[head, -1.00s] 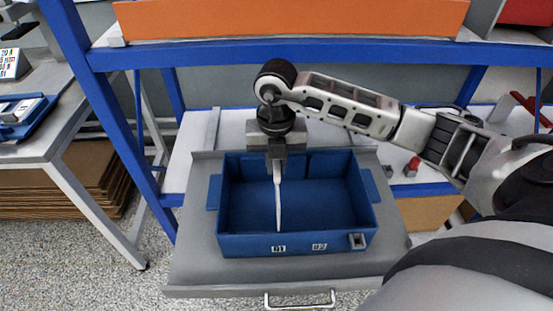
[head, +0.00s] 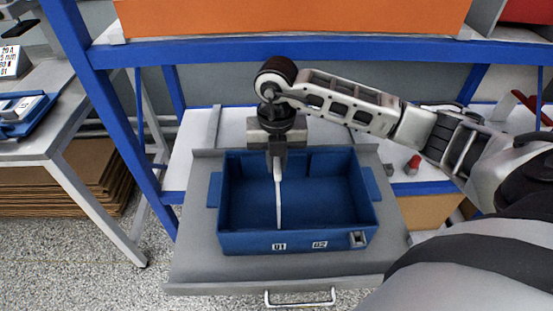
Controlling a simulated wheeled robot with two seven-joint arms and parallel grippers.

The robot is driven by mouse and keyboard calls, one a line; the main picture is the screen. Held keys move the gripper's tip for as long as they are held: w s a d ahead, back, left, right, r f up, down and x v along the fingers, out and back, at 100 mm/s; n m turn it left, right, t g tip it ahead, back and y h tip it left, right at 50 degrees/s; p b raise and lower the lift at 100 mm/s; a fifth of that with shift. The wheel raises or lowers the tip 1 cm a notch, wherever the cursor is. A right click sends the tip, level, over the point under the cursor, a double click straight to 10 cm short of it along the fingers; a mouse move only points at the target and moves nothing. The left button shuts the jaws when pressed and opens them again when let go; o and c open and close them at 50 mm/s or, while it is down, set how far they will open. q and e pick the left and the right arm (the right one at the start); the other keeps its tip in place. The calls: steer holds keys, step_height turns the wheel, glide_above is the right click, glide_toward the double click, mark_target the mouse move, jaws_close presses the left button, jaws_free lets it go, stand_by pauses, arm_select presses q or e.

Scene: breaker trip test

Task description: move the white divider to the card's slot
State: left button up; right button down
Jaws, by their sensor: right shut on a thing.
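The white divider (head: 278,200) is seen nearly edge-on as a thin upright strip inside the blue bin (head: 298,241). Its lower front end lines up with the 01 label (head: 279,246) on the bin's front wall; the 02 label (head: 320,244) is to its right. My right gripper (head: 277,160) points down over the back of the bin and is shut on the divider's top. I cannot tell whether the divider sits fully in a slot. The card (head: 9,61) seems to be the white one with coloured print on the left table, its text too small to read fully. My left gripper is not in view.
The bin stands on a grey pulled-out tray (head: 190,265) with a front handle (head: 300,303). Blue shelf posts (head: 95,100) and a blue beam (head: 300,52) frame it. A red-topped part (head: 413,164) lies right of the bin. My right arm spans the right side.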

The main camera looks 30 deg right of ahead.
arm_select(q)
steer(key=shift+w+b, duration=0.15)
steer(key=shift+b, duration=0.25)
arm_select(e)
steer(key=shift+f, duration=0.5)
arm_select(q)
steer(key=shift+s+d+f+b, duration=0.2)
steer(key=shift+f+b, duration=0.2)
steer(key=shift+b, duration=0.25)
arm_select(e)
steer(key=shift+f, duration=0.85)
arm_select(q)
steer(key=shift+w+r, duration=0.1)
arm_select(e)
steer(key=shift+f, duration=0.2)
arm_select(q)
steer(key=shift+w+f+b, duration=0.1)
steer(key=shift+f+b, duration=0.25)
steer(key=shift+b, duration=0.45)
arm_select(e)
steer(key=shift+f, duration=0.85)
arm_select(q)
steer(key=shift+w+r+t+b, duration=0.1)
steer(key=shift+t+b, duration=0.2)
arm_select(e)
steer(key=shift+f, duration=0.4)
